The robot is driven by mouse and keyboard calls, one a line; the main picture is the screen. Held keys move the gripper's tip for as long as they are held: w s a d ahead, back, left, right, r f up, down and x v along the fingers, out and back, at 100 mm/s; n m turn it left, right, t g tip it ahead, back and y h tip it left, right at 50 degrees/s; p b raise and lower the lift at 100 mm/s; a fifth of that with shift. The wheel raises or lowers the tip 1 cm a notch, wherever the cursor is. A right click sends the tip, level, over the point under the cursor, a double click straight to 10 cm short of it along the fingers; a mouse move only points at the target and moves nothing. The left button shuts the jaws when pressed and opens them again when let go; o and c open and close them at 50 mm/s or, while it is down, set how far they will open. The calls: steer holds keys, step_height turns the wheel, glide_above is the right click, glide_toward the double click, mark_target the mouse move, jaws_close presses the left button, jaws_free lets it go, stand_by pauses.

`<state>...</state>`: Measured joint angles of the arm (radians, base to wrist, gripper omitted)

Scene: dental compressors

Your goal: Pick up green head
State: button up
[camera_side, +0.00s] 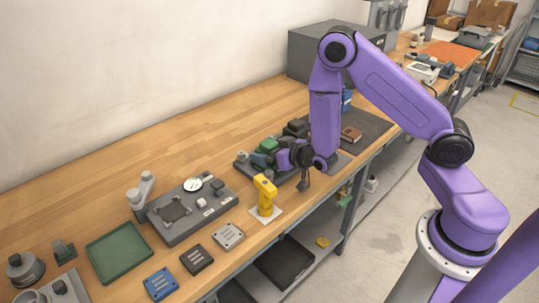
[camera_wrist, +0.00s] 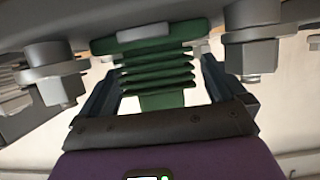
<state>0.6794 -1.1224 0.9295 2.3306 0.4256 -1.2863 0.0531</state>
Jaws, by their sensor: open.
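The green head (camera_side: 268,145) sits on a dark compressor unit in the middle of the bench in the side view. In the wrist view the green head (camera_wrist: 155,72) is a ribbed block with a pale grey piece across its top. My gripper (camera_side: 280,156) is right beside it, coming from the right. In the wrist view my gripper (camera_wrist: 158,88) has its two dark fingers apart, one on each side of the green head. Small gaps show between the fingers and the ribs. The finger ends are partly hidden in the side view.
Two grey bolts flank the head, left (camera_wrist: 55,75) and right (camera_wrist: 250,60), close to my fingers. A yellow stand (camera_side: 265,196) is just in front. A grey fixture with a gauge (camera_side: 192,210) and a green tray (camera_side: 119,252) are to the left.

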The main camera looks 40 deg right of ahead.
steer(key=shift+w+f, duration=0.15)
steer(key=shift+w, duration=0.25)
steer(key=c, duration=1.4)
steer(key=shift+c, duration=0.6)
steer(key=shift+r, duration=0.2)
